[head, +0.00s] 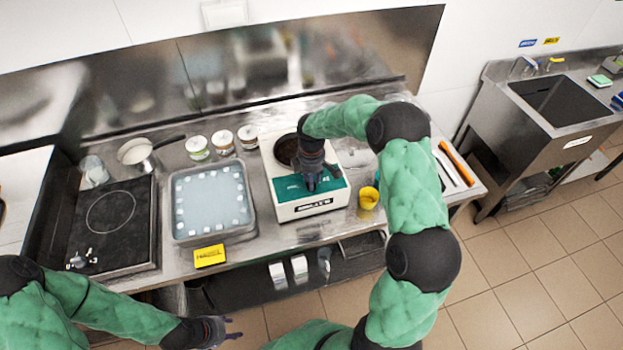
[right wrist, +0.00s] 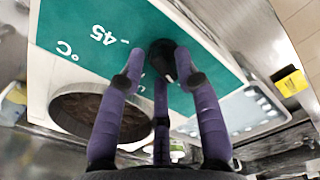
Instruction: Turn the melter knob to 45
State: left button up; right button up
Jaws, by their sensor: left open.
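The melter (head: 310,209) is a white box with a teal front panel and a round dark well, standing on the steel counter. In the right wrist view its teal panel (right wrist: 85,30) shows the marking "45" and degree signs. The black knob (right wrist: 160,58) sits on that panel between the purple fingers of my right gripper (right wrist: 160,60). The fingers straddle it closely; whether they press on it is unclear. In the head view my right gripper (head: 311,180) hides the knob from above. My left gripper (head: 232,329) is open and empty, low in front of the counter.
A hob (head: 112,225) is far left, a sink (head: 562,101) far right.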

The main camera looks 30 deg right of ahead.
grip_shut()
